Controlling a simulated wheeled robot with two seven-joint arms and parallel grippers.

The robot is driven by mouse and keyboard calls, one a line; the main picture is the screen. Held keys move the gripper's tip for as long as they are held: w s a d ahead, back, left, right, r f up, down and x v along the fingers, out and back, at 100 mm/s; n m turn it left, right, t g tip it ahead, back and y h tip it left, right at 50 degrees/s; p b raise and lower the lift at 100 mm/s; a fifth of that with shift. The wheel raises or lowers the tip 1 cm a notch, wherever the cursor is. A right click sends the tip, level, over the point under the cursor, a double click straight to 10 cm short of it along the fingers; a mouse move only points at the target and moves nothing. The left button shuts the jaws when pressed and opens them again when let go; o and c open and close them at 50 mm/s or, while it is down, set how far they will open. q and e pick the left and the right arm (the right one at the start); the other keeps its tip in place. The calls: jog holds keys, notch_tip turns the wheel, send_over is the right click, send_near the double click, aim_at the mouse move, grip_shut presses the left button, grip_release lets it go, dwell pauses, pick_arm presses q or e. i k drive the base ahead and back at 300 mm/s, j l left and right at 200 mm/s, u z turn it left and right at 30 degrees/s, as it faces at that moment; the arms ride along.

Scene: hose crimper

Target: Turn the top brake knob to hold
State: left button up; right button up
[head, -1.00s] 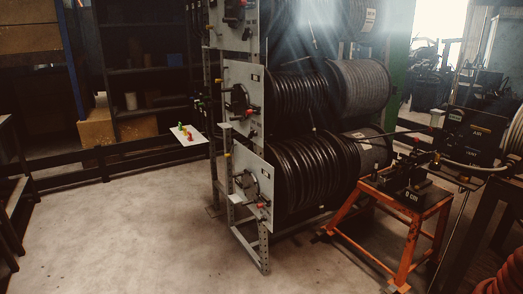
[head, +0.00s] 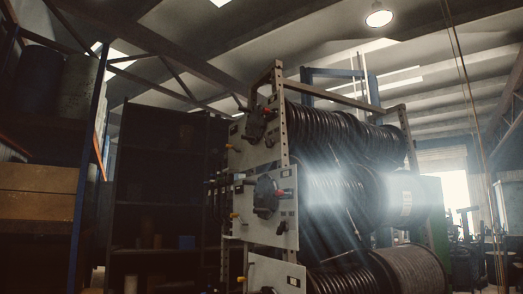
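The hose reel rack (head: 283,130) stands right of centre in the head view, with plates stacked on its left-hand end. The top plate (head: 250,150) carries a dark round hub (head: 256,123) with small handles. The setting of the top brake knob is too small to read. Neither of my grippers is in view.
Black hose coils (head: 340,130) fill the rack behind the plates. Dark shelving (head: 160,190) stands behind to the left, with boxes (head: 38,190) on a blue-framed rack at far left. The floor is out of view. A lamp (head: 379,17) hangs above.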

aim_at(269, 143)
jog(key=i+u, duration=0.1)
jog(key=i, duration=0.75)
jog(key=i+u, duration=0.1)
jog(key=i, duration=0.8)
jog(key=i+l+u, duration=0.15)
jog(key=i, duration=0.7)
